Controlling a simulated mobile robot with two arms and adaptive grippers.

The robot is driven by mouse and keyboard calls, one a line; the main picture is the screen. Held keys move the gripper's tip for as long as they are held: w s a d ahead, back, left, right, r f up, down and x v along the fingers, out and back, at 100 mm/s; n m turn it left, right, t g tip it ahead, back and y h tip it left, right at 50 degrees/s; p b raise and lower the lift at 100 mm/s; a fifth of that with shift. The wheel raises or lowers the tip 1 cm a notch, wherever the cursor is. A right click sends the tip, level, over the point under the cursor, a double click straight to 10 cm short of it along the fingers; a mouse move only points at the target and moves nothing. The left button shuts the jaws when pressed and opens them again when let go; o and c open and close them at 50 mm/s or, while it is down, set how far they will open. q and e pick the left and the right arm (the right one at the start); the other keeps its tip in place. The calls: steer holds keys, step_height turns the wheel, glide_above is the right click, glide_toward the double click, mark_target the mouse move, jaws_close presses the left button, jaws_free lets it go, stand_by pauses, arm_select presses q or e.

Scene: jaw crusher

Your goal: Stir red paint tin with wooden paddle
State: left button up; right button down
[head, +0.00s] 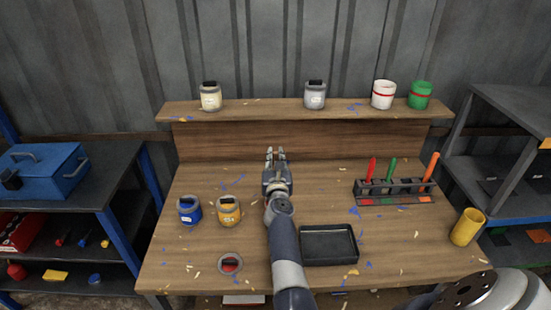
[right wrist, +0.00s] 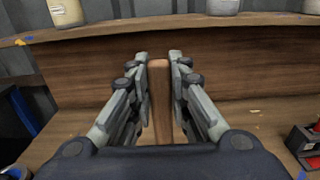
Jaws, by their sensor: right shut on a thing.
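The red paint tin (head: 231,265) is near the front left of the wooden bench; its round rim shows red inside. My right gripper (head: 276,152) is over the back middle of the bench, behind and to the right of the tin. In the right wrist view, my right gripper (right wrist: 161,62) is shut on the wooden paddle (right wrist: 160,95), a brown handle between its two fingers. The paddle's lower part is hidden by the gripper. My left gripper is not in view.
A blue tin (head: 189,212) and a yellow tin (head: 229,212) stand behind the red tin. A black tray (head: 328,246) lies right of my arm. A tool rack (head: 396,191) and a yellow cup (head: 467,228) are farther right. A raised shelf (head: 260,108) holds several tins at the back.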

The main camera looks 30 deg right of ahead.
step_height(320, 180, up, 5)
steer(key=p, duration=0.5)
steer(key=shift+r, duration=0.15)
steer(key=shift+f, duration=0.2)
stand_by(0.4)
step_height(320, 180, down, 9)
steer(key=b, duration=0.9)
steer(key=shift+r, duration=0.15)
